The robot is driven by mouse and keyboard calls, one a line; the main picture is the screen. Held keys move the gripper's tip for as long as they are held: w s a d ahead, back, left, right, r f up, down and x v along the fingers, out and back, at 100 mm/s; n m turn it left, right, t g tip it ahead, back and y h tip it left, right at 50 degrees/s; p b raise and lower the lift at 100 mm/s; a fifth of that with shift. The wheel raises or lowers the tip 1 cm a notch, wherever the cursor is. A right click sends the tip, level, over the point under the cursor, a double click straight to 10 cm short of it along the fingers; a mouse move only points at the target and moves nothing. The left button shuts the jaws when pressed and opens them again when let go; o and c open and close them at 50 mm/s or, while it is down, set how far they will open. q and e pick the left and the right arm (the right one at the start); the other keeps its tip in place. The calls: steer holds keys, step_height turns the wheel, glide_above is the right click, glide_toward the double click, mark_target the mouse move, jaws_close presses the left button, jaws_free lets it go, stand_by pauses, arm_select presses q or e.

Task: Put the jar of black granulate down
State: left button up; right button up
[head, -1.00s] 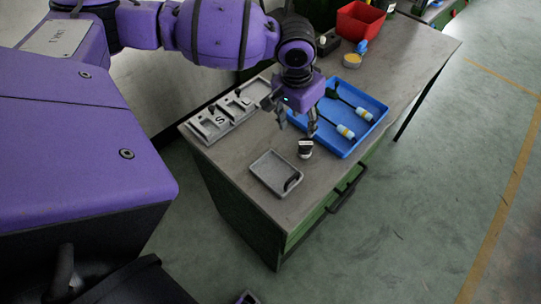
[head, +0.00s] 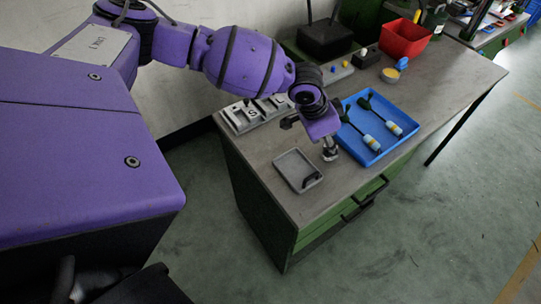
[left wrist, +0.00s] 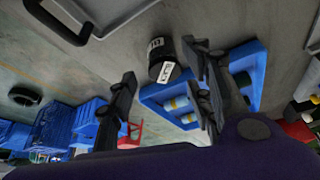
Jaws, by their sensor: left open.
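The black jar (left wrist: 165,72) with a white label stands on the grey bench top, between the small grey tray (head: 285,164) and the blue tray (head: 390,152). It also shows in the head view (head: 330,154), partly covered by my gripper. My left gripper (left wrist: 159,60) is open. In the left wrist view its two fingers are spread, with the jar seen between them and near the right fingertip. I cannot tell whether a finger touches the jar. The granulate inside is not visible. My right gripper is not in view.
A light fixture plate (head: 243,117) lies behind the gripper. The bench's front edge is close to the jar.

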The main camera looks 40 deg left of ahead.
arm_select(q)
steer(key=shift+x, duration=1.15)
jaws_close()
steer(key=shift+r, duration=0.15)
